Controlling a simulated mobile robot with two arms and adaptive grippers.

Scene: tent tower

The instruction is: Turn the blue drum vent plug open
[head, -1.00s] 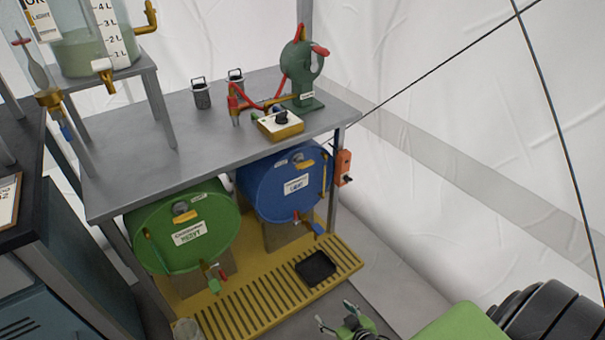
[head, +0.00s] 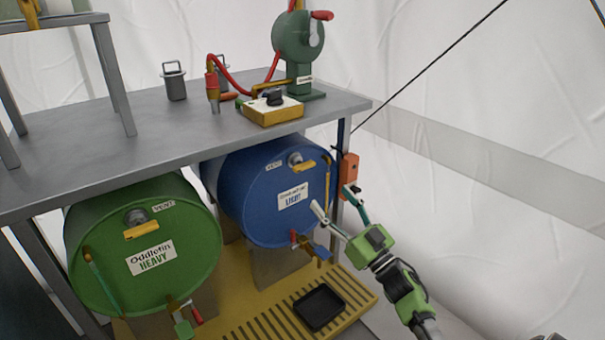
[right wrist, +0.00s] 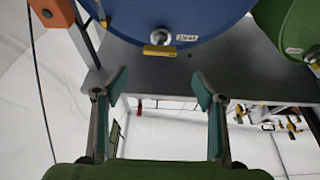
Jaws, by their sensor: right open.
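The blue drum (head: 250,205) lies on its side under the grey bench, with its round face toward me. Its vent plug (head: 295,158) is a grey metal knob with a yellow handle (head: 304,166), near the top of that face beside a VENT label. In the right wrist view the plug (right wrist: 161,35) and its yellow handle (right wrist: 159,51) show at the top, beyond the fingertips. My right gripper (head: 336,203) is open and empty, in front of the drum's lower right side and below the plug. It also shows in the right wrist view (right wrist: 160,88). My left gripper is out of view.
A green drum (head: 190,225) with a similar vent plug lies to the left. An orange box (head: 349,172) hangs at the bench's right leg. The blue drum's tap (head: 308,243) juts out low. A black tray (head: 320,307) sits on the yellow slatted base (head: 255,328).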

